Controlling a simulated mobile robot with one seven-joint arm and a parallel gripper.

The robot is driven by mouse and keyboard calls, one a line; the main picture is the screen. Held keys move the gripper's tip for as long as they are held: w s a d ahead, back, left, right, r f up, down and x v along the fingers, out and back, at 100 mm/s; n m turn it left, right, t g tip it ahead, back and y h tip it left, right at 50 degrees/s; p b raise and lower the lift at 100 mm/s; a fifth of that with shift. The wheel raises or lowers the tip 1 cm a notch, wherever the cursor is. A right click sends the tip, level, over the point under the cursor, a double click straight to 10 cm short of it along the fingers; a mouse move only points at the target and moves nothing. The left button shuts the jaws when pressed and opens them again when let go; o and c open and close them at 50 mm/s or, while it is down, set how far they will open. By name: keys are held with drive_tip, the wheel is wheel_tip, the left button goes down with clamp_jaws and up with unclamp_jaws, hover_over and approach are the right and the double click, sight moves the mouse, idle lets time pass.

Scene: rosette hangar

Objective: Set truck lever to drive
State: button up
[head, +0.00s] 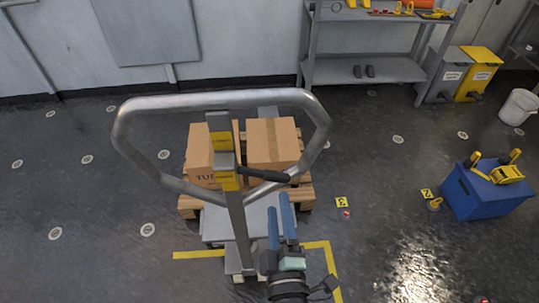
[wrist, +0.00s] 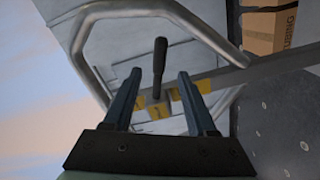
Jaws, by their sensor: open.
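The pallet truck's handle (head: 122,140) is a grey metal loop on a slanted post (head: 239,220). A black lever (head: 265,174) sticks out to the right from a grey block with yellow labels (head: 229,183) inside the loop. My gripper (head: 279,203) is open and empty, just below the lever's free end in the head view. In the wrist view the lever (wrist: 159,62) stands between the two open fingers (wrist: 160,72), touching neither as far as I can see. The label text is too small to read.
Cardboard boxes (head: 272,141) sit on a wooden pallet (head: 306,196) behind the handle. A blue crate (head: 478,196) with yellow tools stands at the right. A metal shelf (head: 385,72), bins (head: 476,76) and a white bucket (head: 517,107) are at the back. The floor at the left is clear.

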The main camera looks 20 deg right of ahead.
sight(274, 172)
drive_tip(key=p+x, duration=0.3)
drive_tip(key=x, duration=0.8)
drive_tip(key=shift+w+d, duration=0.15)
drive_tip(key=shift+w, duration=0.2)
clamp_jaws()
idle(1.0)
